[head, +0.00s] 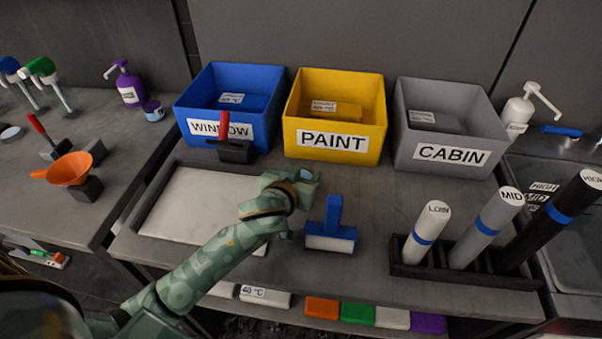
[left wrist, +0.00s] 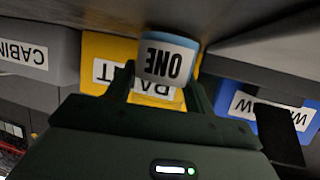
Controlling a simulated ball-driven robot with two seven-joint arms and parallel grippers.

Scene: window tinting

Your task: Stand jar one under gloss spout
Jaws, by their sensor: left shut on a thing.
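Jar one (left wrist: 166,62), a small pale jar with a blue rim and a label reading ONE, sits between the fingers of my left gripper (left wrist: 162,84) in the left wrist view. The fingers are shut on its sides. In the head view my left gripper (head: 304,182) is above the table, in front of the yellow PAINT crate; the jar is mostly hidden there. I cannot tell a gloss spout by any readable label. A green-headed spout (head: 40,68) and a blue-headed one (head: 10,68) stand at the far left. My right gripper is not in view.
Blue WINDOW (head: 190,128), yellow PAINT (head: 350,158) and grey CABIN (head: 405,150) crates line the back. A blue squeegee-like tool (head: 333,222) stands near my gripper. A rack (head: 410,270) of tubes is at right. An orange funnel (head: 70,170) and purple pump bottle (head: 128,88) are left.

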